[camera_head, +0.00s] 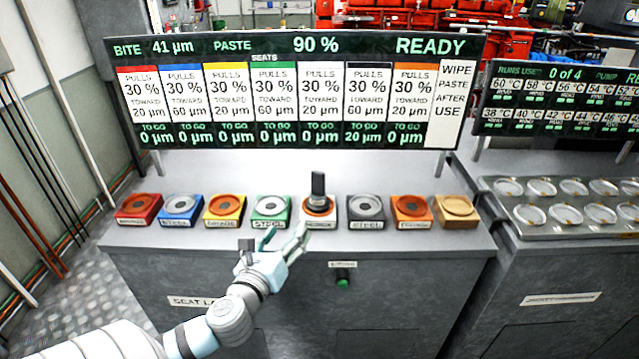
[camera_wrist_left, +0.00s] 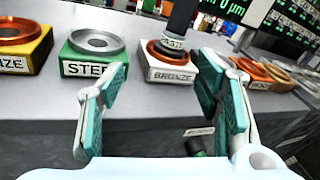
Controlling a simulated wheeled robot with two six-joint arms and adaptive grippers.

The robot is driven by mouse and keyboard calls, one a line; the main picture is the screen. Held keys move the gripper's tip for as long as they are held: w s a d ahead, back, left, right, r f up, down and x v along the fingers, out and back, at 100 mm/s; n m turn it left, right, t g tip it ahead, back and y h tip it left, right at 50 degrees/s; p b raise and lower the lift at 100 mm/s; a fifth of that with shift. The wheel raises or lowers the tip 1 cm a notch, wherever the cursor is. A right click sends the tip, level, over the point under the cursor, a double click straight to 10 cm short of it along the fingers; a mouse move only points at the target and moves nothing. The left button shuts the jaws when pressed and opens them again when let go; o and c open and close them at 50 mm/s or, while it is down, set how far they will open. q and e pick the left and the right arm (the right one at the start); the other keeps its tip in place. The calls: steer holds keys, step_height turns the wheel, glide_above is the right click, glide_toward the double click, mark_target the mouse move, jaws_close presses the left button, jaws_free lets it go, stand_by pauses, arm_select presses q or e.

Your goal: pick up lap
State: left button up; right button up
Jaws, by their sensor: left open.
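The lap (camera_head: 318,186) is a dark upright handle with a round base. It stands on the white seat block (camera_head: 320,223) labelled BRONZE, fifth from the left in the row. In the left wrist view the lap (camera_wrist_left: 183,22) rises beyond my fingers, and its foot rests in the copper-coloured ring of the white block (camera_wrist_left: 168,73). My left gripper (camera_head: 284,238) is open and empty at the bench's front edge, in front of the green and white blocks. In the left wrist view its teal-padded fingers (camera_wrist_left: 160,105) are spread, apart from the lap. My right gripper is not in view.
Coloured seat blocks flank the lap: green (camera_head: 271,212) on its left, dark grey (camera_head: 366,213) on its right. A wooden block (camera_head: 456,211) ends the row. A sign board (camera_head: 290,90) stands behind. A tray of round dishes (camera_head: 570,203) is at right.

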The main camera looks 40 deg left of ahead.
mark_target(317, 193)
arm_select(q)
steer(key=w+m, duration=0.1)
steer(key=w+r+m+t, duration=0.1)
steer(key=m, duration=0.1)
steer(key=w+m+h, duration=0.1)
steer(key=shift+r+m, duration=0.3)
steer(key=shift+r, duration=0.05)
steer(key=x, duration=1.3)
steer(key=shift+w+d+f, duration=0.15)
jaws_close()
